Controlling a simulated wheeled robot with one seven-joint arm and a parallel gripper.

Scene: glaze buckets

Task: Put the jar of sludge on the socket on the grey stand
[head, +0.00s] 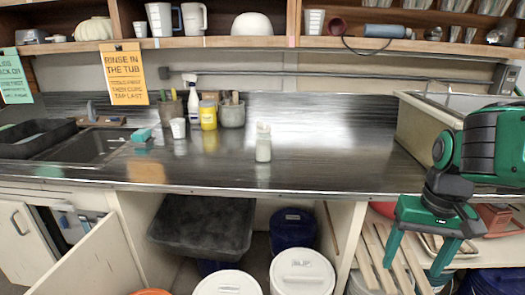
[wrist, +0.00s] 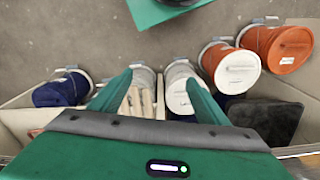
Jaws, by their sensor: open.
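A small clear jar with pale grey-green contents (head: 263,145) stands upright on the metal counter, near the middle of the head view. I take it for the jar of sludge. My gripper (head: 416,268) hangs at the lower right of the head view, in front of the counter and well apart from the jar. Its two green fingers are spread with nothing between them. They also show open in the wrist view (wrist: 158,78), above floor and buckets. I cannot make out a grey stand or its socket in either view.
Left of the jar stand a yellow container (head: 208,115), a spray bottle (head: 193,103) and a white cup (head: 178,128). A beige tub (head: 425,120) is at the counter's right. White-lidded buckets (head: 302,272) and orange buckets (wrist: 285,45) are below. Counter around the jar is clear.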

